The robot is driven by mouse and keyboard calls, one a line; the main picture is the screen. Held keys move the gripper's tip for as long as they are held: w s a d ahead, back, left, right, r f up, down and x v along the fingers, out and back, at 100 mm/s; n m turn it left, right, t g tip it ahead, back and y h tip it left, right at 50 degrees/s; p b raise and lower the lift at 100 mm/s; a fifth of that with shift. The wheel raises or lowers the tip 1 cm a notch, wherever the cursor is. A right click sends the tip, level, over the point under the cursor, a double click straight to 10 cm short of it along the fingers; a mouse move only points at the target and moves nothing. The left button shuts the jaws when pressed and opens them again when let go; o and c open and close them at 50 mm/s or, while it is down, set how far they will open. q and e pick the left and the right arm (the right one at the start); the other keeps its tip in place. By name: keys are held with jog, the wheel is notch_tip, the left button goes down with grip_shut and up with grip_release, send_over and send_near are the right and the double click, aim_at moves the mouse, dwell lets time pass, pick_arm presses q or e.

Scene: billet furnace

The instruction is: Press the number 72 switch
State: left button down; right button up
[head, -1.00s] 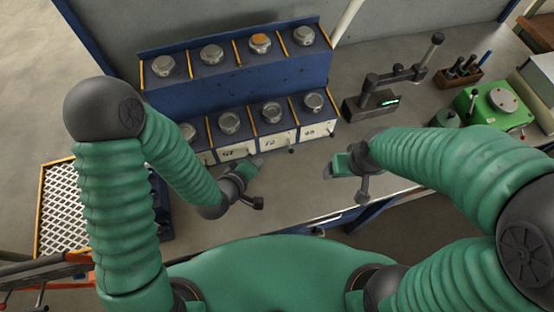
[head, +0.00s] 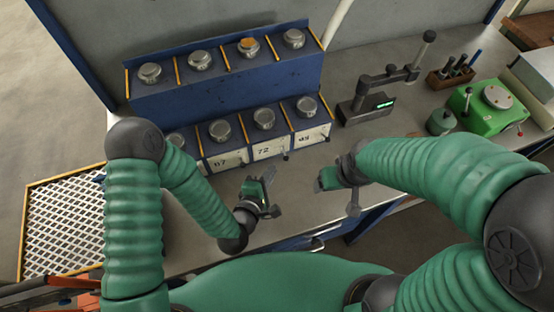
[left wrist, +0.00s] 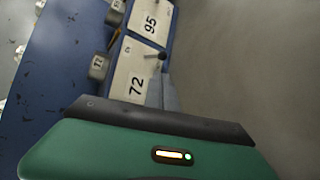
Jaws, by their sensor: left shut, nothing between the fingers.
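The white plate numbered 72 (head: 270,149) is on the front of the lower row of the blue cabinet. A small dark switch lever (head: 286,156) sticks out at its right side. In the left wrist view, the 72 plate (left wrist: 131,78) and the lever (left wrist: 161,54) show just beyond the fingers. My left gripper (head: 270,176) is shut and empty, in front of and below the 72 plate. Its grey fingertips (left wrist: 162,92) lie beside the plate; whether they touch it I cannot tell. My right gripper (head: 322,180) is to the right, apart from the cabinet, its jaws unclear.
The neighbouring 95 plate (head: 311,136) and another numbered plate (head: 225,161) flank the 72 plate. A dark stand with a green display (head: 368,107) and a green machine (head: 493,105) stand to the right. The grey bench before the cabinet is mostly clear.

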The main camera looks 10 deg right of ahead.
pick_arm(q)
jog(key=x, duration=0.6)
jog(key=shift+w+d+p, duration=0.15)
jog(key=shift+p, duration=0.2)
jog(key=shift+r, duration=0.1)
jog(key=shift+r+g+p, duration=0.1)
jog(key=shift+g+p, duration=0.2)
jog(key=shift+p, duration=0.2)
